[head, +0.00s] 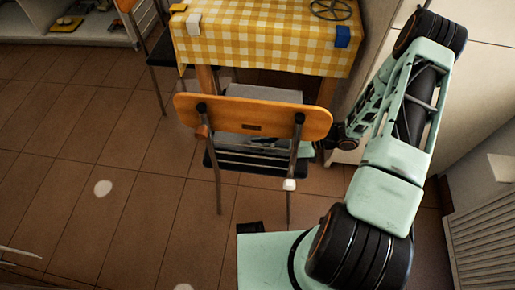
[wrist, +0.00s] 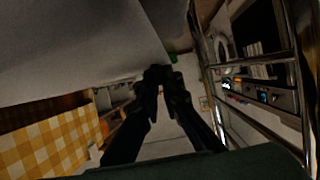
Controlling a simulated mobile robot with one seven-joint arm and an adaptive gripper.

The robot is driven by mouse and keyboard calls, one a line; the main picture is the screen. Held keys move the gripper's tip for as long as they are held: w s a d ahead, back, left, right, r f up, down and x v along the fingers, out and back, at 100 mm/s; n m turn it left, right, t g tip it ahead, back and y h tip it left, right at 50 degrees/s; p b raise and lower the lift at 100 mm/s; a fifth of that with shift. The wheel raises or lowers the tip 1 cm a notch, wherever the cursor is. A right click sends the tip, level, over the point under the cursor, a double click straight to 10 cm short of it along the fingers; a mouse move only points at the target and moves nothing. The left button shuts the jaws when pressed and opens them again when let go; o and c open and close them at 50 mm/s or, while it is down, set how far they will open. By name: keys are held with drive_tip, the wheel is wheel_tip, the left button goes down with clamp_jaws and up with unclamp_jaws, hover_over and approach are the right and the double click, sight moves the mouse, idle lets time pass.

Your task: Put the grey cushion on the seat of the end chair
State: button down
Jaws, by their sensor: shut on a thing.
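The end chair (head: 253,116) has an orange wooden backrest and metal legs. Its dark seat (head: 245,162) shows below the backrest. The grey cushion (head: 268,92) is partly hidden behind the backrest, between it and the table. In the wrist view the cushion (wrist: 80,48) fills the upper left as a broad grey surface. My gripper (wrist: 165,74) is shut on the cushion's edge. In the head view my arm reaches in from the right, and the backrest largely hides the gripper. I cannot tell whether the cushion touches the seat.
A table with a yellow checked cloth (head: 265,45) stands just beyond the chair. Another chair (head: 160,50) is at its left. A radiator (head: 480,235) and wall are on the right. The tiled floor (head: 90,135) at left is mostly clear. A metal rack (wrist: 270,85) shows at right.

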drive_tip(key=shift+w+a+f+b, duration=0.15)
drive_tip(key=shift+f+b, duration=0.1)
drive_tip(key=shift+f, duration=0.3)
drive_tip(key=shift+s+a+f+b, duration=0.1)
drive_tip(key=shift+f+b, duration=0.1)
drive_tip(key=shift+f, duration=0.4)
drive_tip(key=shift+w+a+f+b, duration=0.15)
drive_tip(key=shift+f+b, duration=0.1)
drive_tip(key=shift+f, duration=0.3)
drive_tip(key=shift+s+f, duration=0.1)
drive_tip(key=shift+f, duration=0.15)
drive_tip(key=c, duration=2.1)
unclamp_jaws()
drive_tip(key=shift+d+r, duration=0.2)
drive_tip(key=shift+r, duration=0.15)
drive_tip(key=p+v, duration=0.2)
drive_tip(key=v, duration=0.9)
drive_tip(key=shift+s+d+r, duration=0.1)
drive_tip(key=shift+d, duration=0.2)
